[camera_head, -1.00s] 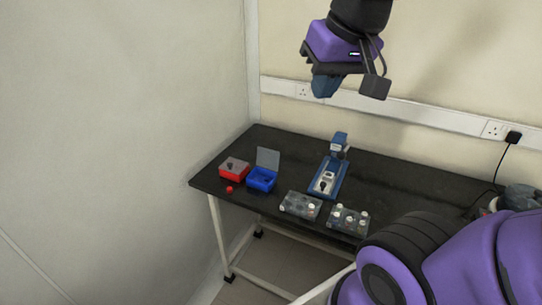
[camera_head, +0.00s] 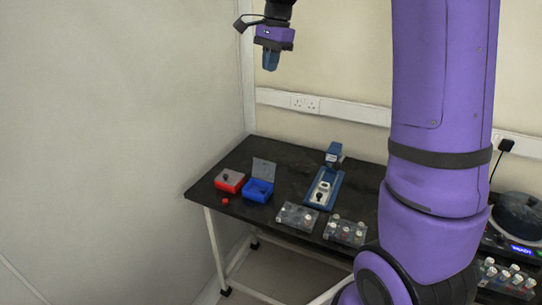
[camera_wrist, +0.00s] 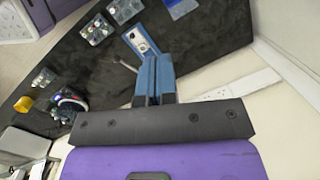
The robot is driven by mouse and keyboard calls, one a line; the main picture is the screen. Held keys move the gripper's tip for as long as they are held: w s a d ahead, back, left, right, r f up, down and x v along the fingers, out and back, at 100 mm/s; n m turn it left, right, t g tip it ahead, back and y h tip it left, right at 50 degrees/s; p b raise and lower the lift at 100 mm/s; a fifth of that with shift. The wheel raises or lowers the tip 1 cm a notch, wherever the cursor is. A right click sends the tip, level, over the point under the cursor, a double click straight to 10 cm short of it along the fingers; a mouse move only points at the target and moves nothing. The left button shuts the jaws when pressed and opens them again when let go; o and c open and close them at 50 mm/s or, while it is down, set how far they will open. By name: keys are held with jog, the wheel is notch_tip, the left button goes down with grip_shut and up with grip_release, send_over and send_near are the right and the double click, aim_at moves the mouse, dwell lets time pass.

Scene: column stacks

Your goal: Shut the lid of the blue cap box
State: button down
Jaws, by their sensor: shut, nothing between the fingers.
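The blue cap box (camera_head: 257,193) stands on the dark table with its grey lid (camera_head: 264,169) raised at the back, roughly upright. Its inside shows open, with a small dark spot near the rear. My gripper (camera_head: 270,67) is high above the table, over the box area in the picture, pointing down and well apart from the box. Its blue fingers are together with nothing between them; they also show in the wrist view (camera_wrist: 155,62). A blue shape at the top edge of the wrist view (camera_wrist: 181,7) looks like the box, cut off.
A red box (camera_head: 229,181) with a closed grey lid stands left of the blue one. A red cap (camera_head: 225,202) lies in front. A blue device (camera_head: 324,188) and two vial racks (camera_head: 297,217) (camera_head: 345,231) stand to the right. A dark round machine (camera_head: 519,216) is farther right.

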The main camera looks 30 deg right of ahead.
jog(key=w+d+f+m+g+y, duration=0.1)
jog(key=w+d+f+m, duration=0.45)
jog(key=w+f, duration=0.35)
jog(key=w+d+f+m+g+y, duration=0.1)
jog(key=w+d+f+m+g, duration=0.1)
jog(key=w+d+f+m, duration=0.65)
send_near(265, 169)
notch_tip(265, 169, down, 6)
jog(key=w+d, duration=0.1)
jog(key=shift+w+d+g+y, duration=0.25)
jog(key=shift+d+g+y, duration=0.05)
jog(key=shift+d+y, duration=0.1)
jog(key=shift+a+r, duration=0.1)
jog(key=shift+s+a+r+h, duration=0.15)
jog(key=shift+a+h, duration=0.05)
jog(key=shift+h, duration=0.1)
